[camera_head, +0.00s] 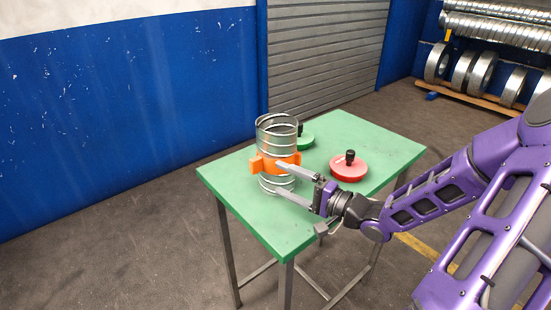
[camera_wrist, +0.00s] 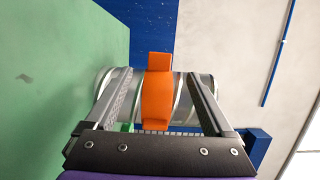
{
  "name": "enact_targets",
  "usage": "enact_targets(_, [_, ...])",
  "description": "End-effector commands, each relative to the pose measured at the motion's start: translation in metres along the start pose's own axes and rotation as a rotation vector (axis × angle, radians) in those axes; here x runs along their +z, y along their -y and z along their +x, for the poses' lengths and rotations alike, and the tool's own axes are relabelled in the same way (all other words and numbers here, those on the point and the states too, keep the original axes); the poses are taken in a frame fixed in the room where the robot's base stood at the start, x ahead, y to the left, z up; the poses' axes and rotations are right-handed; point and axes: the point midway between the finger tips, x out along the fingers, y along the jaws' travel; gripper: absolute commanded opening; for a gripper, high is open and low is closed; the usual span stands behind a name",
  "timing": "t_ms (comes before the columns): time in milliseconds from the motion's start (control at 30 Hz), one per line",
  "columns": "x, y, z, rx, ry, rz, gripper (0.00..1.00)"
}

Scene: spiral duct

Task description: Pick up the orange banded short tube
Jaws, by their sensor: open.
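The short tube (camera_head: 277,182) is a ribbed silver metal cylinder standing upright on the green table, with an orange band (camera_head: 266,167) around its middle and orange tabs sticking out. My gripper (camera_head: 279,177) is open at the tube's near right side, its two fingers one above the other and pointing at it. In the wrist view the orange band (camera_wrist: 157,98) lies between the two spread fingers (camera_wrist: 157,78), with silver tube wall showing behind both. Whether a fingertip touches the tube I cannot tell.
A red disc (camera_head: 348,170) with a black knob sits on the green table (camera_head: 330,205) right of the tube. A green disc (camera_head: 304,142) with a dark knob stands behind it. The table's left end is clear. Metal duct rings (camera_head: 465,72) stand on a far pallet.

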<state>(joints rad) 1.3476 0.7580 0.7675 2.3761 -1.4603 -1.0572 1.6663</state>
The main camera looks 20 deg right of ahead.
Motion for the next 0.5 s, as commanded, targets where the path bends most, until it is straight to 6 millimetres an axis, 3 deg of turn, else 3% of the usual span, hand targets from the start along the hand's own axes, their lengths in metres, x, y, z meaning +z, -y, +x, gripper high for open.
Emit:
enact_targets(200, [0.0,-0.002,0.042,0.001,0.003,-0.002,0.88])
enact_targets(500, [-0.001,-0.002,0.065,0.001,0.001,-0.003,0.88])
